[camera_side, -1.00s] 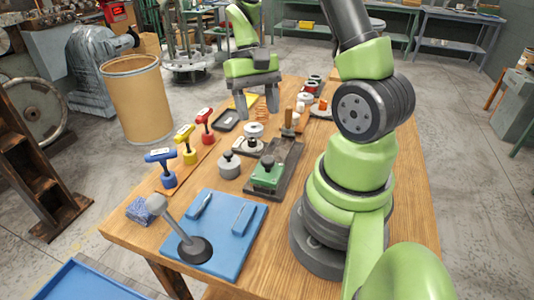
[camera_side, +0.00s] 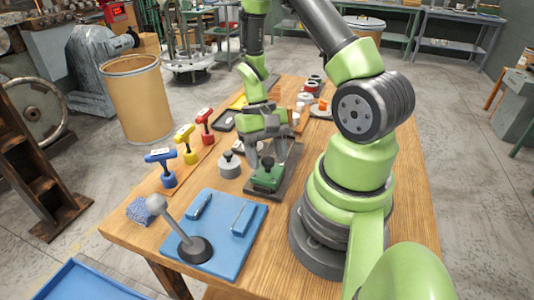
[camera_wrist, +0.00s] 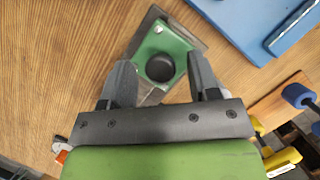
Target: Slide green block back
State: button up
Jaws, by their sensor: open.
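The green block (camera_side: 267,178) with a dark round knob on top sits at the near end of a dark grey rail plate (camera_side: 291,163) on the wooden table. I cannot tell whether the fingers touch the block. My gripper hides the far part of the rail.
A blue mat (camera_side: 222,232) with a grey lever (camera_side: 183,229) lies to the near left. A grey knobbed weight (camera_side: 229,166) stands close left of the block. Blue, yellow and red T-handles (camera_side: 186,143) stand further left. Bare table lies to the right of the rail.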

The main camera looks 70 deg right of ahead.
grip_shut()
jog(key=d, duration=1.3)
jog(key=shift+d, duration=0.15)
grip_release()
jog(key=v, duration=1)
